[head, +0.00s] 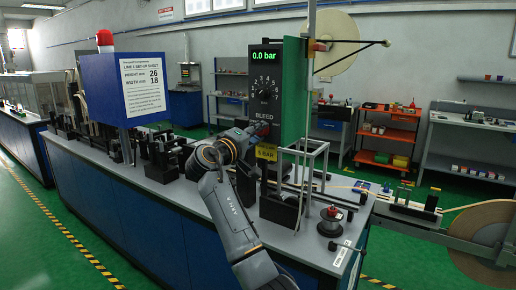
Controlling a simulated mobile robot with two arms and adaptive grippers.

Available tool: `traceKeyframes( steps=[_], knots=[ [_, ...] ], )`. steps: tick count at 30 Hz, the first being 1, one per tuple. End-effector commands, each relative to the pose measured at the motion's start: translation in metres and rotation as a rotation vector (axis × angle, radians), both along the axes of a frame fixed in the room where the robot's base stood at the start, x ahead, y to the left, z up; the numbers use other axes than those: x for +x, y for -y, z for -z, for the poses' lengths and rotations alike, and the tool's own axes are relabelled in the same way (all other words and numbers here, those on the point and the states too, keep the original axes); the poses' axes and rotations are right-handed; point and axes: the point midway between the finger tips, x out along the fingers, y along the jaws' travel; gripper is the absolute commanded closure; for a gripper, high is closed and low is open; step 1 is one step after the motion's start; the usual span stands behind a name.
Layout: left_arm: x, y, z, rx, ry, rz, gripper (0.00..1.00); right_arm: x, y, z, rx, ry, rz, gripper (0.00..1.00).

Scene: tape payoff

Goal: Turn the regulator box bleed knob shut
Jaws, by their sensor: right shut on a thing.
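The regulator box (266,85) is a tall dark panel on the bench with a green side plate. Its green display reads 0.0 bar, with a round dial below it and the label BLEED. The bleed knob (263,129) is a small red part just under that label, partly hidden by my right gripper. My right gripper (257,131) reaches up to the panel and is shut on the bleed knob. The knob's exact angle cannot be made out. My left gripper is not in view.
The blue-sided bench (165,189) carries several dark fixtures left of my arm. A blue sign box (102,92) with a red lamp stands at the left. A wire frame (310,165) and a small red-topped device (331,220) stand right of the panel. A large reel (485,240) is at the far right.

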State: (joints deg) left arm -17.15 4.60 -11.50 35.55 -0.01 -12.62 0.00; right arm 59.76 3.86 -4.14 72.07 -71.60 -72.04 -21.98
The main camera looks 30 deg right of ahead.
Motion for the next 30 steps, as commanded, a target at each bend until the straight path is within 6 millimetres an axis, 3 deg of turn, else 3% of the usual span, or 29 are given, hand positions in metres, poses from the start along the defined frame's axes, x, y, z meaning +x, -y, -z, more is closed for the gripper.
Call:
traceKeyframes(
  steps=[1,3,12,30],
  knots=[
    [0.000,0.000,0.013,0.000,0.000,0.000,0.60,0.000,0.000,0.005,0.016,0.042,0.000,1.00],
    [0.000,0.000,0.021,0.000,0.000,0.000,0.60,0.000,0.000,0.004,0.039,0.100,0.001,1.00],
    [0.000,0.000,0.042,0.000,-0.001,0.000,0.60,0.001,-0.001,0.002,0.120,0.292,0.000,1.00],
    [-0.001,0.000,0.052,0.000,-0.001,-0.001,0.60,0.001,0.000,0.000,0.169,0.408,0.001,1.00]
  ],
)
